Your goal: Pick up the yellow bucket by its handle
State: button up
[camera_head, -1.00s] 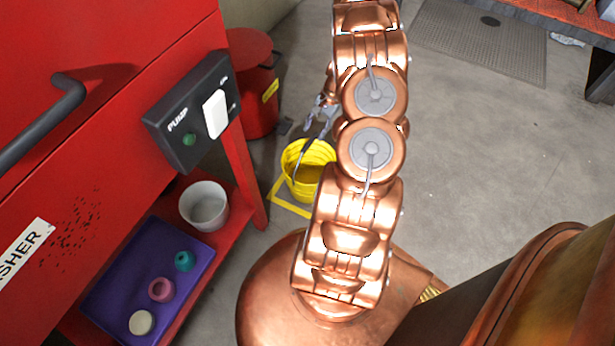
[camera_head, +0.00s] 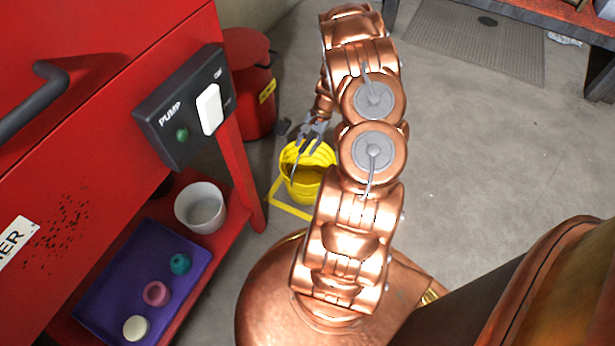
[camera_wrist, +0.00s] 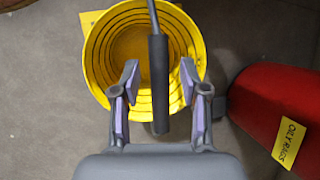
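The yellow bucket (camera_head: 306,178) stands upright on the floor beside the red machine, in a yellow floor outline. In the wrist view the bucket (camera_wrist: 99,50) is seen from above, and it looks empty. Its dark handle grip (camera_wrist: 158,85) runs lengthwise between my fingers. My gripper (camera_head: 315,132) is above the bucket's far rim in the head view. In the wrist view my gripper (camera_wrist: 158,82) is open, with a padded finger on each side of the handle grip and a visible gap on both sides.
A red can (camera_head: 253,85) labelled oily rags in the wrist view (camera_wrist: 290,115) stands close to the bucket. The red machine (camera_head: 90,60) with a pump switch is at left. Its shelf holds a white bowl (camera_head: 201,207) and a purple tray (camera_head: 112,262).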

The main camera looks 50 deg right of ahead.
grip_shut()
jog(key=shift+r, duration=0.15)
dwell(0.4)
jog(key=shift+r+p, duration=0.7)
jog(key=shift+r, duration=0.9)
jog(key=shift+s+r, duration=0.1)
jog(key=shift+s, duration=0.05)
jog(key=s+a+r+p, duration=0.1)
jog(key=s+r+p, duration=0.1)
jog(key=s, duration=0.5)
jog(key=s+r+p, duration=0.2)
jog(key=s+p, duration=0.1)
jog(key=s, duration=0.5)
jog(key=shift+s+a+r, duration=0.2)
jog(key=shift+s+a, duration=0.1)
jog(key=shift+a, duration=0.05)
